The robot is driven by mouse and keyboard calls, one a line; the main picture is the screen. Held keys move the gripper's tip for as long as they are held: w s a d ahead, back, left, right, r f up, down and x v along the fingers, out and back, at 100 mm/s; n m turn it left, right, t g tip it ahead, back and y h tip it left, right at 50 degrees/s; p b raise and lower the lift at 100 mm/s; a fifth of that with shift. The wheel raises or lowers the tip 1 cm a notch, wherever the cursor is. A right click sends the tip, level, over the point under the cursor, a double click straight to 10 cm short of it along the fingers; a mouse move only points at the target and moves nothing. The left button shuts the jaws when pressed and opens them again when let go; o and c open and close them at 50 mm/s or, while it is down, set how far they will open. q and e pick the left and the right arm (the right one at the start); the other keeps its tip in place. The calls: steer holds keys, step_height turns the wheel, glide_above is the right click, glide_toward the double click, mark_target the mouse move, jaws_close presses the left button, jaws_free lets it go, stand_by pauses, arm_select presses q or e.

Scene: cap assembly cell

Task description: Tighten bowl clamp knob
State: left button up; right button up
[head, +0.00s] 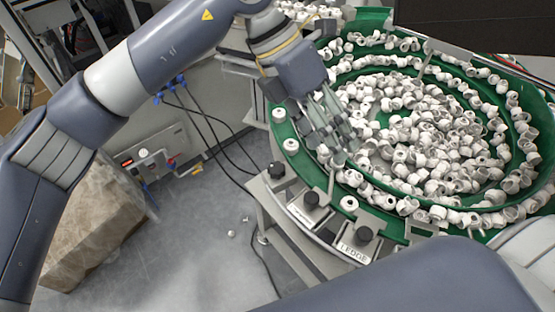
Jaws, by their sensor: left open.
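The green feeder bowl (385,222) fills the right side of the head view, full of white caps. Three black knobs sit along its near left rim: one at the left (277,170), a middle one (311,198), and one at the right (363,235) above a label reading "LEDGE". I cannot tell which is the bowl clamp knob. My left gripper (335,138) is open, over the bowl's left rim, above and to the right of the left and middle knobs. It appears apart from all three. My right gripper is out of view; a dark arm link of mine crosses the bottom right.
White caps (400,125) lie heaped in the bowl and along its tracks. A dark panel (470,25) stands at the back right. Black cables (205,125) hang from a grey cabinet (165,150) at the left. A brown box (95,225) stands on the open grey floor (200,250).

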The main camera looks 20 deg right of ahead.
mark_target(277, 167)
arm_select(q)
steer(key=w+a+t+y, duration=0.4)
steer(key=a+t+y, duration=0.1)
steer(key=a, duration=0.2)
step_height(277, 167, down, 9)
steer(key=p, duration=0.3)
steer(key=shift+w+d, duration=0.1)
steer(key=shift+w, duration=0.05)
steer(key=shift+f, duration=0.5)
steer(key=c, duration=1.1)
